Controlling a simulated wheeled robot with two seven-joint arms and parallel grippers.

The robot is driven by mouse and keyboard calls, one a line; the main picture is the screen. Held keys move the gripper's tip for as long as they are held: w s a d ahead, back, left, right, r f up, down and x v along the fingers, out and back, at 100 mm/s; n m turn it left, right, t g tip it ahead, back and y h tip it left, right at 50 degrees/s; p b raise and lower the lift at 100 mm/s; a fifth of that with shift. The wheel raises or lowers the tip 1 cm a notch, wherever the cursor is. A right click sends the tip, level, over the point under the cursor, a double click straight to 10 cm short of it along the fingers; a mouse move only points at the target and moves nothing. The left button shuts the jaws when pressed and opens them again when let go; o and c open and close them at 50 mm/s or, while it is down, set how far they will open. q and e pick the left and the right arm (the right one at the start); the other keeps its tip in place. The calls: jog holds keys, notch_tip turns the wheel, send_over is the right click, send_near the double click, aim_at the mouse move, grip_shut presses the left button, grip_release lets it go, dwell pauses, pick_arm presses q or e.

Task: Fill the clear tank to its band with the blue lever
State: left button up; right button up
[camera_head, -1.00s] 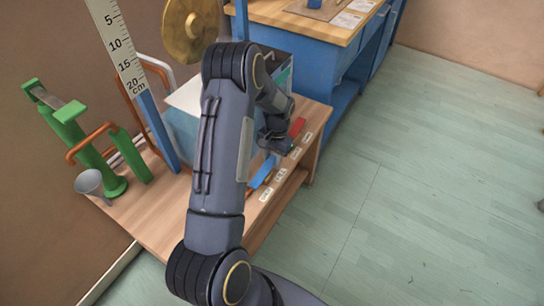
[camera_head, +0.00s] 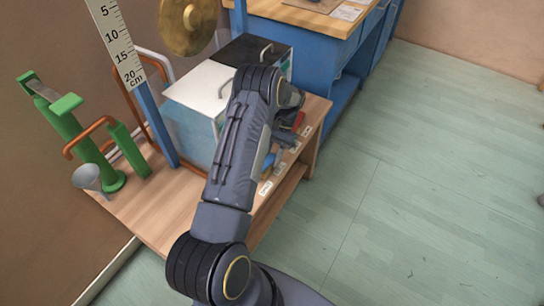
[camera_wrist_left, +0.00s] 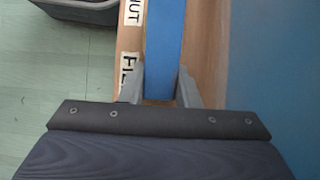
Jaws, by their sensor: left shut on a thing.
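The clear tank (camera_head: 188,132) stands on the wooden bench under a white lid with a handle. My arm covers part of its front, and I cannot make out its band or level. The blue lever (camera_wrist_left: 165,45) runs between the fingers of my left gripper (camera_wrist_left: 160,88) in the left wrist view. The gripper is shut on it, beside a label reading "FIL" and another ending in "UT". In the head view, a small part of the blue lever (camera_head: 268,163) shows beside my wrist, at the bench's front edge. My right gripper is not in view.
A red lever (camera_head: 299,121) is just beyond my left wrist. A black-lidded box (camera_head: 250,48) stands behind the tank. A ruler post (camera_head: 120,50), green pump (camera_head: 80,135), grey funnel (camera_head: 87,178) and brass gong (camera_head: 187,25) are at left.

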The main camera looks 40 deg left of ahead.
pick_arm(q)
jog(key=o, duration=1)
jog(key=v, duration=0.7)
jog(key=shift+w+r, duration=0.25)
jog(key=shift+r, duration=0.05)
